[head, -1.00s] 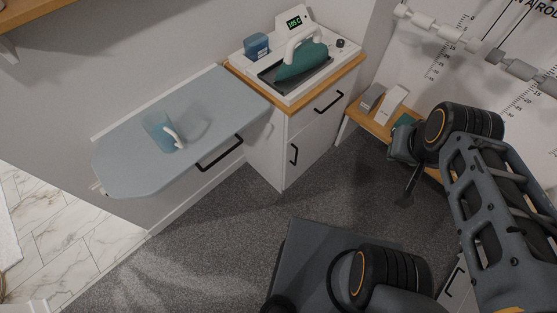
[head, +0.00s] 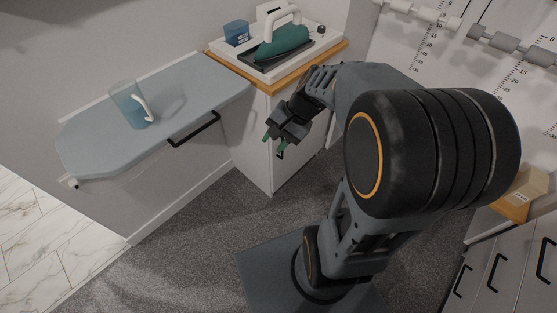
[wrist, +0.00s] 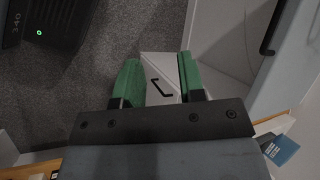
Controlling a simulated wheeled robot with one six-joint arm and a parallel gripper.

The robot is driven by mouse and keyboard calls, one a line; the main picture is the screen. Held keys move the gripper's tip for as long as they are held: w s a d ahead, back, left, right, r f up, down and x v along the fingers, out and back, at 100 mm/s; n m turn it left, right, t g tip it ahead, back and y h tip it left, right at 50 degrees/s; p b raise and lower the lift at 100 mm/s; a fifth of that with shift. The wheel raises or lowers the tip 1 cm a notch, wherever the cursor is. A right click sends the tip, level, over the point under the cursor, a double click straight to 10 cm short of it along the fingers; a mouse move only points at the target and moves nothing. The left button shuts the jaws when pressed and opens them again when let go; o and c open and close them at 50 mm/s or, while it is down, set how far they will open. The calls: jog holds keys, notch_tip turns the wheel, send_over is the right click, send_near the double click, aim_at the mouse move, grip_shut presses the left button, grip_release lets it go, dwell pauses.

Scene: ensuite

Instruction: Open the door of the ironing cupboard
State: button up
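The ironing cupboard (head: 253,138) is a white cabinet with a wooden top, in the middle of the head view. Its door looks shut; my arm covers much of its front. My gripper (head: 273,145), with green fingers, points down in front of the door near its handle. In the wrist view, the fingers of my gripper (wrist: 159,65) are apart, and a black bar handle (wrist: 160,87) on a light panel (wrist: 150,68) shows in the gap between them. The handle seems to lie beyond the fingers; I cannot tell whether they touch it.
A fold-out ironing board (head: 90,148) with a clear jug (head: 127,104) stands left of the cupboard. A green iron (head: 283,42) and a blue container (head: 237,32) stand on top. Drawers (head: 502,262) are at right. Carpet (head: 190,235) in front is clear.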

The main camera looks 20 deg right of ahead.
jog(key=w+d+f+m+t+y+b, duration=0.1)
jog(key=w+d+f+m+y+b, duration=0.15)
jog(key=f, duration=0.35)
jog(key=w+d+f+m+t+y+b, duration=0.1)
jog(key=w+f+m+b, duration=0.25)
jog(key=f, duration=0.25)
jog(key=w+d+f+m+t+y+b, duration=0.1)
jog(key=w+d+f+m+y+b, duration=0.1)
jog(key=f+b, duration=0.3)
jog(key=w+d+f+m+t+h+b, duration=0.1)
jog(key=w+d+f+m+t+b, duration=0.2)
jog(key=d+f+m+t+b, duration=0.5)
jog(key=w+d+f+m+t+b, duration=0.2)
jog(key=d+f+m, duration=0.3)
jog(key=f, duration=0.6)
jog(key=shift+n, duration=0.5)
jog(key=b+x, duration=0.1)
jog(key=x, duration=0.3)
jog(key=d+b+x, duration=0.1)
jog(key=x, duration=0.3)
jog(key=w+b+x, duration=0.1)
jog(key=x, duration=0.3)
jog(key=shift+w+d, duration=0.15)
grip_shut()
